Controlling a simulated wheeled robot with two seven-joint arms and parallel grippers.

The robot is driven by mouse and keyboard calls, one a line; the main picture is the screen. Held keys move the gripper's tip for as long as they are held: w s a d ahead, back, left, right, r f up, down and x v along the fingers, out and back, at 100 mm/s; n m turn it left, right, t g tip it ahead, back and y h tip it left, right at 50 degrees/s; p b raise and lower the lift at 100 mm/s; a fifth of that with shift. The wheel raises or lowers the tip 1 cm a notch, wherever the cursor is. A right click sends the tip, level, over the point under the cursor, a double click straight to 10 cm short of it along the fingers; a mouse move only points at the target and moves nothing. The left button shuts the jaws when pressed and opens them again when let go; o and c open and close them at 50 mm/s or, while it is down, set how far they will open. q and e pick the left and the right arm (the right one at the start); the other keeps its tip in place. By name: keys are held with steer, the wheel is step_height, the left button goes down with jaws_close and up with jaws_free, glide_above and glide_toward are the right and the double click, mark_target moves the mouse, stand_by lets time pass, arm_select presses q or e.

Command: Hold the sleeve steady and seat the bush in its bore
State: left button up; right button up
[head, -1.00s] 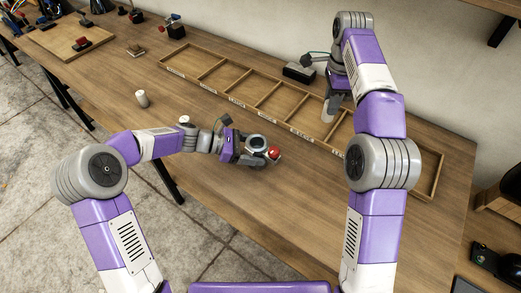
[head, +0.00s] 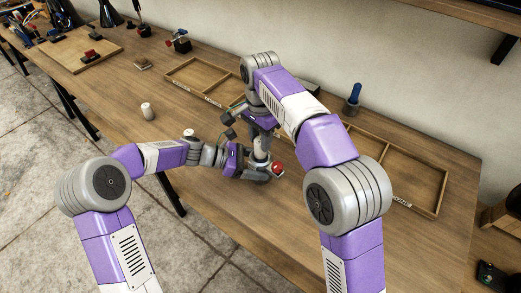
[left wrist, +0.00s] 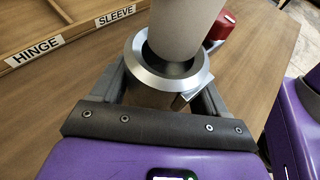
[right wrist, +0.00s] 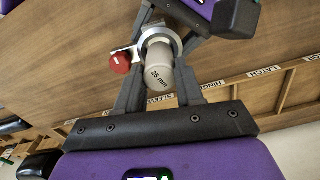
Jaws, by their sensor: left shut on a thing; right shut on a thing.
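My left gripper (head: 258,174) is shut on the sleeve, a shiny metal ring (left wrist: 138,83) with a dark bore and a small block on its rim. My right gripper (head: 262,138) is above it, shut on the bush, a pale grey cylinder (left wrist: 188,25) marked "25 mm" in the right wrist view (right wrist: 158,72). The bush's lower end is at the bore mouth. The left wrist view shows dark bore wall below it; I cannot tell how far in it sits. A red knob (head: 277,169) is beside the sleeve; its attachment is unclear.
A shallow divided wooden tray (head: 425,204) with labels lies behind, partly hidden by my right arm. A blue-handled tool (head: 353,94) stands behind it. A white cylinder (head: 147,112) stands at the left. The bench front right is clear.

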steer(key=shift+f, duration=2.35)
steer(key=shift+f, duration=0.1)
steer(key=o, duration=1.1)
step_height(320, 180, up, 12)
steer(key=shift+r, duration=0.15)
arm_select(q)
steer(key=o, duration=1.3)
